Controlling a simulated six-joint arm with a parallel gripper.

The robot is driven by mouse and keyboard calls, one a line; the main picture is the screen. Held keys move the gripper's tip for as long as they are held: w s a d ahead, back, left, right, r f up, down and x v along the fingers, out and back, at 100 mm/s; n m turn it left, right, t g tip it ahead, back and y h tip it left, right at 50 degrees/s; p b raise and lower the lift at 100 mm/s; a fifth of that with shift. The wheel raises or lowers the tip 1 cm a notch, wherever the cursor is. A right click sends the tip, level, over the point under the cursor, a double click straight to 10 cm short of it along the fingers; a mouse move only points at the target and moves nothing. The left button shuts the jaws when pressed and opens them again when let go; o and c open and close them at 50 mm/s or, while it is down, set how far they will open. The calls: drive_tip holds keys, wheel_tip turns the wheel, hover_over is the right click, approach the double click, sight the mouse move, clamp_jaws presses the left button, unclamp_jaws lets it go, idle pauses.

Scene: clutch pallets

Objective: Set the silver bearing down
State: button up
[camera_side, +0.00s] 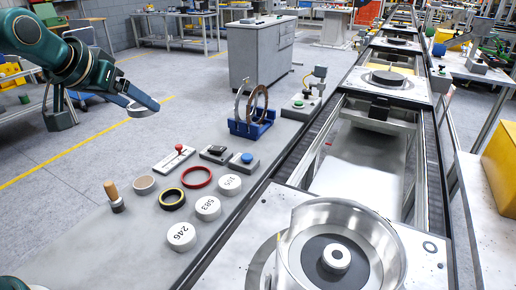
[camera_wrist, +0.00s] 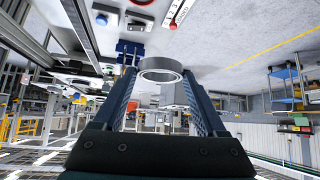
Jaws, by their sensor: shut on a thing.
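The silver bearing (camera_side: 144,109) is a shiny metal ring. It hangs in the air at the tip of my gripper (camera_side: 136,104), at the upper left of the side view, over the grey floor and beyond the bench edge.
The grey bench (camera_side: 130,245) holds white numbered discs (camera_side: 181,237), a red ring (camera_side: 197,177), a black-yellow ring (camera_side: 172,199), a beige ring (camera_side: 145,184), a wooden-handled tool (camera_side: 114,196) and a blue rack (camera_side: 251,128) with upright rings. A metal housing (camera_side: 386,236) stands on the near pallet.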

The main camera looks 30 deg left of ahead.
drive_tip(key=shift+m+h, duration=0.5)
drive_tip(key=shift+m, duration=0.2)
drive_tip(key=shift+w+d+f, duration=0.55)
drive_tip(key=shift+w+f, duration=0.7)
drive_tip(key=shift+f, duration=1.3)
drive_tip(key=shift+w+d+f, duration=0.6)
drive_tip(key=shift+w+f, duration=0.6)
drive_tip(key=shift+f, duration=1.35)
drive_tip(key=shift+w+d+f, duration=0.55)
drive_tip(key=shift+w+f, duration=0.7)
drive_tip(key=shift+f, duration=3.6)
drive_tip(key=shift+f, duration=0.25)
drive_tip(key=shift+f, duration=0.4)
